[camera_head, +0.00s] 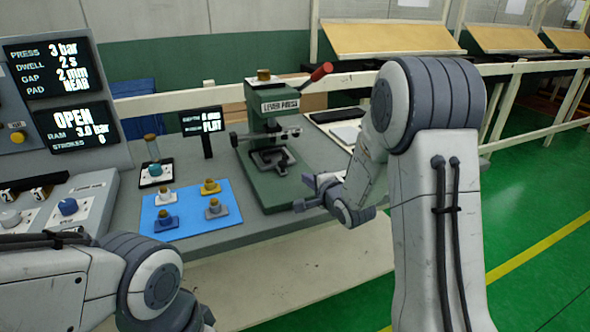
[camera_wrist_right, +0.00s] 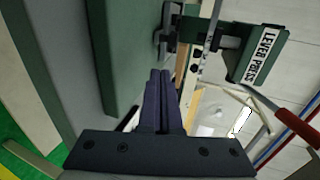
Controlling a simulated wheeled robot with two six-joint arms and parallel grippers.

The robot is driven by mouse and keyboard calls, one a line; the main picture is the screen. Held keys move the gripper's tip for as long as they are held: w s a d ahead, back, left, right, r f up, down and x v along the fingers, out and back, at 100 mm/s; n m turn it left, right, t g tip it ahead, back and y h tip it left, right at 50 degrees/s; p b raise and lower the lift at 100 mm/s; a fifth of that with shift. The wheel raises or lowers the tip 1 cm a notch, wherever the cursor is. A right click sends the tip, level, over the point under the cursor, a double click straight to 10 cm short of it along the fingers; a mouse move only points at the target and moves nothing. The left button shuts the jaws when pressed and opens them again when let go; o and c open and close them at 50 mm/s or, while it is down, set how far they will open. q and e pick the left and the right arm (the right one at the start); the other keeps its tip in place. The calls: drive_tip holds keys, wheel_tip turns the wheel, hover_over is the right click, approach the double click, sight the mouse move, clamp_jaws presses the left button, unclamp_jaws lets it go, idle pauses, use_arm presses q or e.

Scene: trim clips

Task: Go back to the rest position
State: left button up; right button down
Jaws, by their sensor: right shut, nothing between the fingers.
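My right gripper (camera_head: 308,194) is in front of the green lever press (camera_head: 266,125), at its right side near the table's front edge. In the right wrist view its two dark fingers (camera_wrist_right: 158,100) lie together with nothing between them. The press also shows in that view (camera_wrist_right: 255,55), beyond the fingertips, apart from them as far as I can tell. My left arm enters at the lower left of the head view, but its gripper is outside the picture.
A blue mat (camera_head: 190,222) on the grey table carries several small clips. A small sign (camera_head: 203,124) stands behind it. Display panels (camera_head: 60,85) stand at the left. A dark tray (camera_head: 338,115) lies right of the press. Green floor (camera_head: 530,205) is open at the right.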

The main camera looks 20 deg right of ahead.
drive_tip(key=s+a+r+n+g+p, duration=0.3)
drive_tip(key=s+a+n+g+p, duration=0.3)
drive_tip(key=s+a+n, duration=0.8)
drive_tip(key=s+a+r+n+g, duration=0.1)
drive_tip(key=s+n+g, duration=0.1)
drive_tip(key=s, duration=0.6)
drive_tip(key=s+a+r+n+g+p, duration=0.1)
drive_tip(key=s+a+n+g, duration=0.1)
drive_tip(key=s, duration=0.6)
drive_tip(key=s+a+r+n+g, duration=0.1)
drive_tip(key=s+n+g, duration=0.3)
drive_tip(key=s, duration=0.5)
drive_tip(key=shift+a+r+n+h, duration=0.2)
drive_tip(key=shift+n+h, duration=0.1)
drive_tip(key=shift+n, duration=0.7)
